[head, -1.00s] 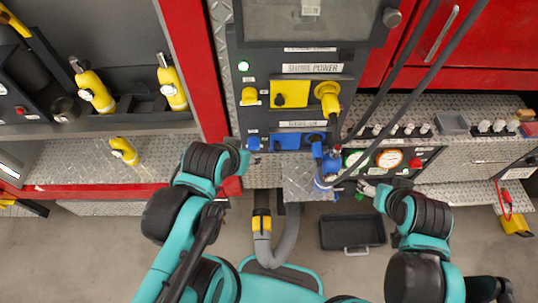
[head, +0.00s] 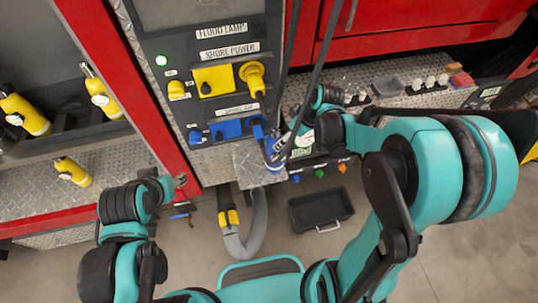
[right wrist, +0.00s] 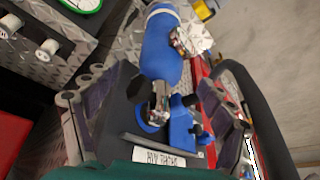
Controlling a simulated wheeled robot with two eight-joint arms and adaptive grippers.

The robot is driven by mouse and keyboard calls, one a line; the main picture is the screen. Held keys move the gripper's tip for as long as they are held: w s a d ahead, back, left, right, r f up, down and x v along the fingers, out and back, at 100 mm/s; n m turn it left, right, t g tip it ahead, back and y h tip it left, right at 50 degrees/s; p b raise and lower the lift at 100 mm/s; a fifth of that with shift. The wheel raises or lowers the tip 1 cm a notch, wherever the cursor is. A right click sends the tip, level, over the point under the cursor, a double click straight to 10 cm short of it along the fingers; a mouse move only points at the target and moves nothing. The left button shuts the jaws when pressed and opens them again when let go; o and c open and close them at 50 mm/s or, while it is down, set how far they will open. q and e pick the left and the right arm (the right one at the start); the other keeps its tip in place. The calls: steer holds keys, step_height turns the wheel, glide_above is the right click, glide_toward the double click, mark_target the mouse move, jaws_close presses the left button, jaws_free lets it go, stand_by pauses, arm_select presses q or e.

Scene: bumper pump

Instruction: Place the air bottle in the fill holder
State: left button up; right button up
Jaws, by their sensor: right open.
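I cannot single out the fill holder.
Several yellow bottles stand or lie on the left shelf, one lying alone (head: 72,171). The pump panel (head: 215,60) has yellow and blue fittings. Dark hoses (head: 305,75) hang before it. A grey hose (head: 255,225) and a black tray (head: 320,208) are below.

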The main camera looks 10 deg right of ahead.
steer(key=b+x, duration=0.2)
steer(key=x, duration=0.7)
steer(key=shift+w+a+r+n, duration=0.2)
steer(key=shift+w+a+n, duration=0.1)
steer(key=shift+a, duration=0.1)
steer(key=shift+s, duration=0.1)
jaws_close()
